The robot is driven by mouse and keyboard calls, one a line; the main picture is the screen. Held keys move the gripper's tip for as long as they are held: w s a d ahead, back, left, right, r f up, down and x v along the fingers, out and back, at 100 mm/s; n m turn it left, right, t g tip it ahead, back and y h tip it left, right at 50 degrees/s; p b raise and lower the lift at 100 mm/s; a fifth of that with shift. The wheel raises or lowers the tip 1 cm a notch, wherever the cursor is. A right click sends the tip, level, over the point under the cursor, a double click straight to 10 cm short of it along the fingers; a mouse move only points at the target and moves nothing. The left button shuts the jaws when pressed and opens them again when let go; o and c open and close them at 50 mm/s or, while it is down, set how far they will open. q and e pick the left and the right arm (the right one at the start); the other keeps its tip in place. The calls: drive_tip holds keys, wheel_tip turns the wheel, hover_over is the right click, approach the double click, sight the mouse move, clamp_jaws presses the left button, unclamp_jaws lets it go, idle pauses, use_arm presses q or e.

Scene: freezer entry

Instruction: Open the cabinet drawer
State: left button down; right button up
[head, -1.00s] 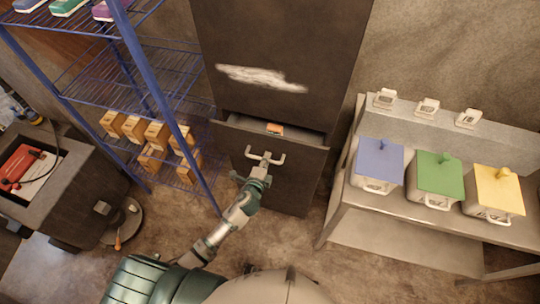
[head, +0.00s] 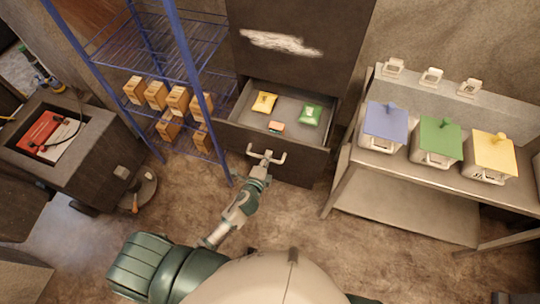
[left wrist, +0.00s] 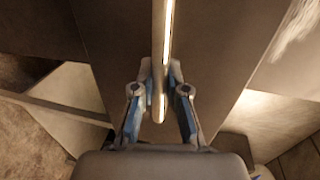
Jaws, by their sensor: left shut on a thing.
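The cabinet drawer (head: 240,134) stands well out from the dark cabinet (head: 300,40) in the head view. Its inside shows a yellow packet (head: 264,102), a green packet (head: 311,114) and a small orange-brown item (head: 276,127). The pale bar handle (head: 279,158) is on the drawer front. My left gripper (head: 264,160) is at the handle. In the left wrist view its two fingers (left wrist: 159,105) are closed around the handle bar (left wrist: 161,60). My right gripper is in neither view.
A blue wire rack (head: 185,60) with several small boxes stands left of the drawer. A metal table (head: 400,185) with blue, green and yellow-lidded containers stands to the right. A dark counter (head: 70,165) is at far left. Brown floor (head: 310,220) before the drawer is clear.

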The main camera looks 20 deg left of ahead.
use_arm(q)
drive_tip(key=shift+w+a+f, duration=0.1)
drive_tip(key=shift+a, duration=0.35)
drive_tip(key=c, duration=1.2)
unclamp_jaws()
drive_tip(key=shift+c, duration=0.2)
drive_tip(key=shift+o, duration=0.3)
drive_tip(key=shift+a, duration=0.3)
drive_tip(key=shift+s+d, duration=0.1)
drive_tip(key=shift+s, duration=0.25)
drive_tip(key=v, duration=1.1)
drive_tip(key=shift+a, duration=0.4)
drive_tip(key=shift+d, duration=0.45)
